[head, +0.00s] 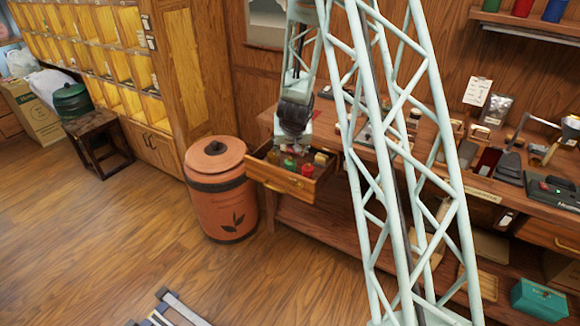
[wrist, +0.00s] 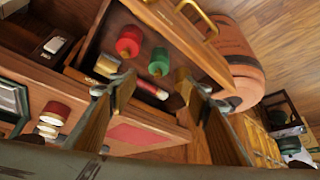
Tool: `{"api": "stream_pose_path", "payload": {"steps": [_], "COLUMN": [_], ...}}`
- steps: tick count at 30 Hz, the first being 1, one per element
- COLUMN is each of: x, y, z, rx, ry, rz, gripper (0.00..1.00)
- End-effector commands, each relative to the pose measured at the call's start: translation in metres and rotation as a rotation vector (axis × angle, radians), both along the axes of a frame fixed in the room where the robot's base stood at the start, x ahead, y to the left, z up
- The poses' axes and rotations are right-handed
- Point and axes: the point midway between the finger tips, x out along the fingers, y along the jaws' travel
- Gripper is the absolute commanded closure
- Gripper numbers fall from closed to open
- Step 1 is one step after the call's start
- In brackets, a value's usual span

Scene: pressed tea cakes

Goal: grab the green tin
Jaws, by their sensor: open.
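The green tin (head: 290,162) stands in an open wooden drawer (head: 284,183), beside a red tin (head: 307,170). In the wrist view the green tin (wrist: 159,62) shows its rounded end just beyond my fingers, with the red tin (wrist: 130,40) to its upper left. My gripper (head: 291,146) hangs over the drawer, pointing down. In the wrist view my gripper (wrist: 150,85) has its fingers wide apart and empty. The green tin appears between the fingers' lines but apart from them; the exact height gap cannot be told.
The drawer's walls and front are close around. A large terracotta canister (head: 220,190) stands left of the drawer. The counter above holds several items.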

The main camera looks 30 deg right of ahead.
Motion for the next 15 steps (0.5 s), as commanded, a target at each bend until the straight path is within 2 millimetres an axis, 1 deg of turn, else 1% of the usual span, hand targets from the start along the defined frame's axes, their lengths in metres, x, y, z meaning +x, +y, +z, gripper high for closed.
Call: {"api": "stream_pose_path", "payload": {"steps": [4, 15], "x": [0.0014, 0.0017], "y": [-0.0033, -0.0038], "z": [-0.0045, -0.0055], "rx": [-0.004, -0.004], "ry": [-0.001, -0.001], "rz": [-0.004, -0.004], "gripper": [0.56, 0.56]}}
